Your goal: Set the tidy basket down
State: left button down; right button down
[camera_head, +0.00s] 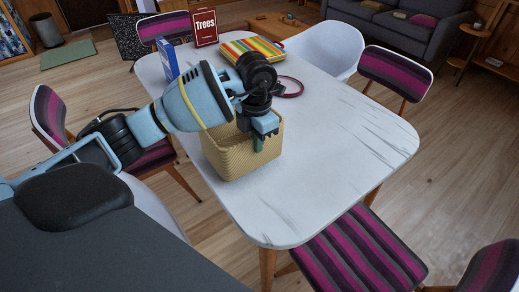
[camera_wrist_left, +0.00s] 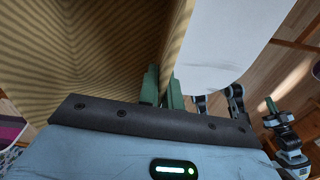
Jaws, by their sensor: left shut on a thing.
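The tidy basket (camera_head: 226,158) is a tan woven box over the near left part of the white table (camera_head: 330,150). I cannot tell whether its base touches the table top. My left gripper (camera_head: 259,142) reaches over it from the left and is shut on its wall. In the left wrist view the green fingers (camera_wrist_left: 163,88) pinch the wall's edge, and the ribbed basket side (camera_wrist_left: 95,50) fills the upper left. My arm hides part of the basket's rim and inside. My right gripper (camera_wrist_left: 271,106) shows small in the left wrist view, its jaws unclear.
Behind the basket stand a blue box (camera_head: 168,60), a red "Trees" book (camera_head: 205,27), a striped colourful item (camera_head: 250,47) and a magenta ring (camera_head: 290,87). The table's right side is clear. Chairs (camera_head: 355,250) surround the table.

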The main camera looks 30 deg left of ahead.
pick_arm(q)
jog(key=shift+d, duration=0.1)
jog(key=shift+w+d+f, duration=0.1)
jog(key=shift+w+f, duration=0.05)
jog(key=shift+f, duration=0.75)
jog(key=shift+w+d+f, duration=0.1)
jog(key=shift+f, duration=1)
jog(key=c, duration=1.6)
grip_release()
jog(key=shift+r, duration=0.1)
notch_tip(320, 180, up, 12)
jog(key=shift+r+p, duration=0.1)
jog(key=shift+p, duration=0.2)
